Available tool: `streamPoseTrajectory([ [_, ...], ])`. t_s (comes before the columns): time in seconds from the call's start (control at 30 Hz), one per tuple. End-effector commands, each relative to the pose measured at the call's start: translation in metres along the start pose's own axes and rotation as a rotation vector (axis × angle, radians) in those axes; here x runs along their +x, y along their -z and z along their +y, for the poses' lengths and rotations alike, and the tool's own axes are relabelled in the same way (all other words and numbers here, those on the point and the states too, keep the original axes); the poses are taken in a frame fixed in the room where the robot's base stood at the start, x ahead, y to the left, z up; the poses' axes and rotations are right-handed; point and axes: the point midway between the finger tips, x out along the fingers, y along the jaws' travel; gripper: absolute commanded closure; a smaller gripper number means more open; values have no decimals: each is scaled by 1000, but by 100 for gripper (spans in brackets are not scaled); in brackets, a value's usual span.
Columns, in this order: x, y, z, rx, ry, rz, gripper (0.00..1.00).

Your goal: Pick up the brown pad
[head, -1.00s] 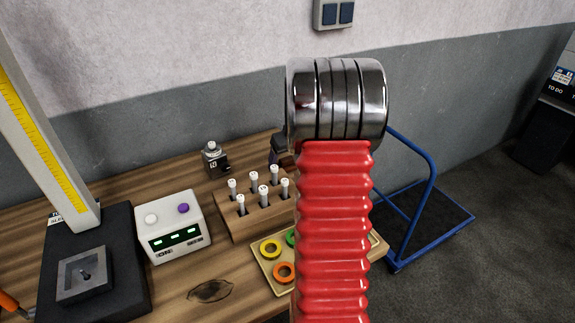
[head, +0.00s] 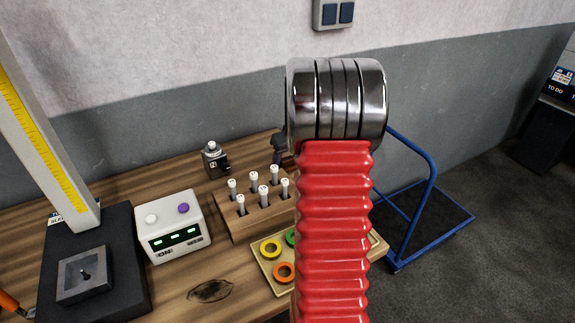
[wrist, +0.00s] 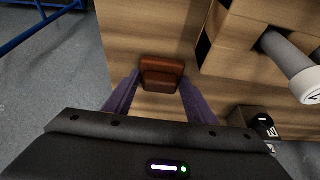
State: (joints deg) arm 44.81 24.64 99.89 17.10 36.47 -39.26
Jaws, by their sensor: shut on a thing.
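The brown pad (wrist: 162,72) is a small reddish-brown block, seen in the wrist view near the table's edge. The purple fingers of my gripper (wrist: 161,84) stand on either side of its near part and are shut on it. Whether the pad touches the wood or is lifted cannot be told. In the head view only a bit of my gripper (head: 277,152) shows, behind the white-capped pegs and partly hidden by my red arm. The pad is hidden there.
A wooden rack (head: 232,228) of white-capped pegs stands close to my gripper; it also shows at right in the wrist view (wrist: 255,45). A dark device (head: 215,162), a white box (head: 172,225) and a ring tray (head: 262,272) are nearby. A blue trolley (head: 432,215) stands right.

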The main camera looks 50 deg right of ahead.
Motion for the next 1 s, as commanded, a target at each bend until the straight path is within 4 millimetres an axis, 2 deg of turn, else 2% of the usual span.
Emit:
streamPoseTrajectory([
  [0.17,0,0,0,0,0,0,72],
  [0.53,-7,4,0,-1,-1,3,72],
  [0.67,-20,9,0,-2,-1,3,72],
  [1.0,-74,31,0,-1,-1,2,72],
])
